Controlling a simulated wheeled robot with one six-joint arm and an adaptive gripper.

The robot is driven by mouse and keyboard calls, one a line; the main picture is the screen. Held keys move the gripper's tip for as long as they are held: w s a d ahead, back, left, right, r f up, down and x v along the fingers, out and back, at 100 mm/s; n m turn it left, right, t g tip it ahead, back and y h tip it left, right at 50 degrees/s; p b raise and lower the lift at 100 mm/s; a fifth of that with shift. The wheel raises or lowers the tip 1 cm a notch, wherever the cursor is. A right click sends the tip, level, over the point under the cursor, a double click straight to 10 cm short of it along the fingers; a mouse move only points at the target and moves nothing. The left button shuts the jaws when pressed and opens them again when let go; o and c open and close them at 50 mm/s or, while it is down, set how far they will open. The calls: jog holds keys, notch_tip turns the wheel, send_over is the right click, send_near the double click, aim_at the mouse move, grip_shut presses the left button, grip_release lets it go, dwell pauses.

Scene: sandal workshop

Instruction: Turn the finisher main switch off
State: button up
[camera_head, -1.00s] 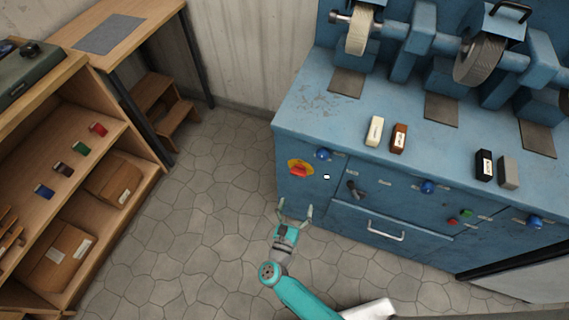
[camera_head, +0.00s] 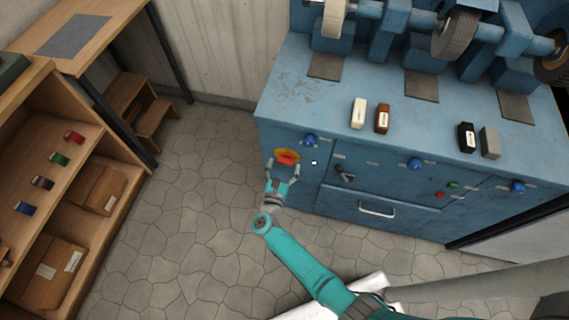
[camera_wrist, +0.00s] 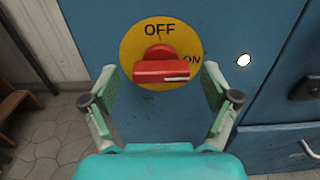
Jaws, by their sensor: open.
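The main switch is a red rotary knob (camera_wrist: 162,68) on a round yellow plate (camera_wrist: 140,40) marked OFF at the top and ON at the right. The knob's grip bar lies level, with its white mark toward ON. It also shows on the blue finisher's front in the head view (camera_head: 287,157). My gripper (camera_wrist: 160,92) is open, with one finger at each side of the knob's lower part in the wrist view; neither visibly touches it. In the head view my gripper (camera_head: 283,168) is just in front of the switch, partly covering the plate.
The blue finisher (camera_head: 290,90) carries a blue knob (camera_head: 309,141), a black lever (camera_head: 344,173) and a drawer handle (camera_head: 377,208) near the switch. A white lamp (camera_wrist: 243,59) is right of the plate. A wooden shelf (camera_head: 130,150) stands left; the floor between is clear.

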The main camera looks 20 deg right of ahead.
jog(key=shift+w+d, duration=0.3)
jog(key=c, duration=1.2)
jog(key=shift+o, duration=0.2)
